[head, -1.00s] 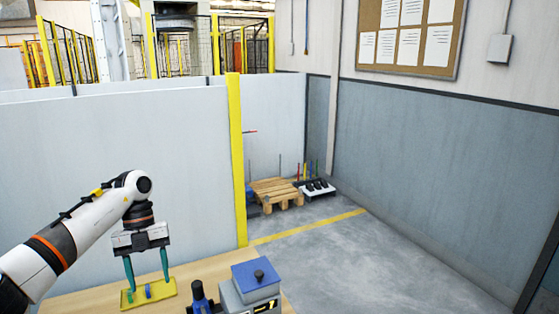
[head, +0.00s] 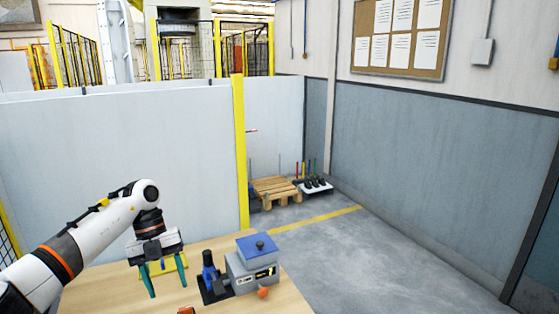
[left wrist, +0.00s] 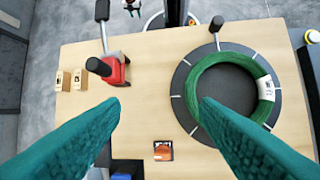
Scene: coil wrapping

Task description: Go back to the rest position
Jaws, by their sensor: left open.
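My left gripper (head: 168,287) hangs open over the wooden table (head: 110,292) in the head view, its two teal fingers pointing down with nothing between them. In the left wrist view its open fingers (left wrist: 160,106) frame the tabletop. A green coil (left wrist: 192,82) with a white label lies on a round dark plate (left wrist: 181,84), to the right and partly behind the right finger. My right gripper does not show clearly in either view.
A red lever device (left wrist: 113,72) stands left in the wrist view. Open floor (head: 360,260) lies beyond the table.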

